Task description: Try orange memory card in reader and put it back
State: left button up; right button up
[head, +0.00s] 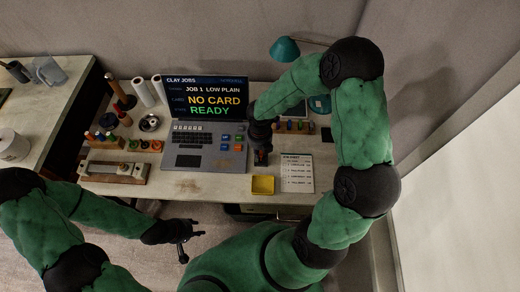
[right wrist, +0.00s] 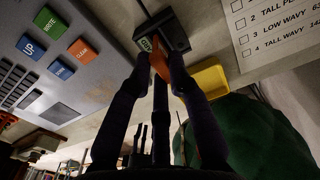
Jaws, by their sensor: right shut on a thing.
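My right gripper (head: 262,150) reaches down at the right of the laptop-like console. In the right wrist view its fingers (right wrist: 158,75) are shut on the orange memory card (right wrist: 158,62). The console screen (head: 207,98) reads "NO CARD" and "READY". My left gripper (head: 188,240) is open and empty in front of the table edge.
A yellow tray (head: 263,186) and a printed job list (head: 297,172) lie near the front edge. A row of coloured pieces (head: 293,127) stands behind the right gripper. A lamp (head: 285,50) stands at the back.

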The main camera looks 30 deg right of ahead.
jog(key=shift+f+b, duration=0.65)
jog(key=shift+f, duration=0.5)
dwell(0.4)
jog(key=o, duration=1.2)
jog(key=shift+c, duration=0.2)
jog(key=shift+r, duration=0.15)
jog(key=shift+r+p, duration=3.45)
jog(key=shift+p, duration=0.3)
jog(key=shift+f, duration=0.1)
